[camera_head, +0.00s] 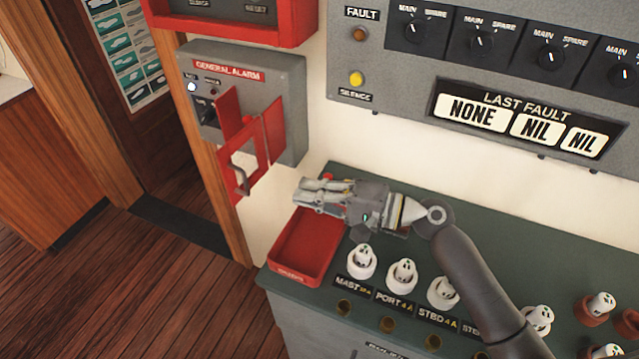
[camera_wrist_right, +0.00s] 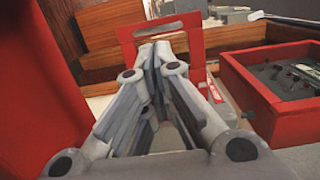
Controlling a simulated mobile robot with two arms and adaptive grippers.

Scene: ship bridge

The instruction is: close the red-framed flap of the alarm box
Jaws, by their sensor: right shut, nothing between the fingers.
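The alarm box (camera_head: 291,75) is a grey wall box labelled GENERAL ALARM, at the upper left of the head view. Its red-framed flap (camera_head: 274,130) stands open, swung out from the box front, with a metal handle (camera_head: 241,182) at its lower edge. My right gripper (camera_head: 302,192) is shut and empty. It is to the right of and below the flap, fingers pointing left, above the console near the red tray. In the wrist view a red frame (camera_wrist_right: 188,24), likely the flap, shows beyond the shut fingertips (camera_wrist_right: 157,52); no contact is visible. My left gripper is out of view.
The red tray (camera_head: 281,272) lies on the green console top (camera_head: 310,325) just below the gripper. Several white knobbed plugs (camera_head: 362,262) stand along the console. A red box (camera_head: 225,30) is mounted above the alarm box. A wooden door post (camera_head: 185,130) borders it at left.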

